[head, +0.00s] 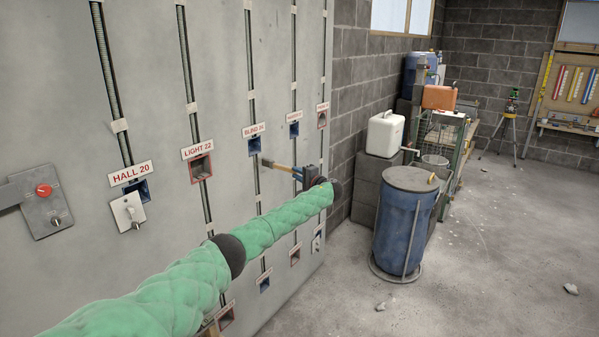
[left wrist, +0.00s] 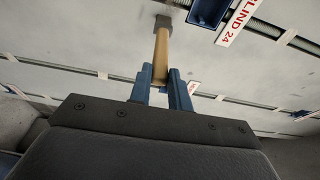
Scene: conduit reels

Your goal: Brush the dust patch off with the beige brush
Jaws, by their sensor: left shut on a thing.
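My left gripper (head: 298,173) reaches in front of the grey wall panel and is shut on the beige brush (head: 280,167). In the left wrist view the blue fingers (left wrist: 160,82) clasp the brush handle (left wrist: 160,52), and its grey-brown head points away from the gripper toward the panel. In the head view the brush head lies just below and right of the BLIND 24 box. I cannot tell whether it touches the panel. My right gripper is out of view.
The panel (head: 60,80) carries vertical conduits, labelled blue and red boxes, a white switch plate (head: 128,211) and a grey plate with a red button (head: 43,190). A blue barrel (head: 403,225) stands to the right, with a white canister (head: 385,133) behind it. The floor at right is mostly clear.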

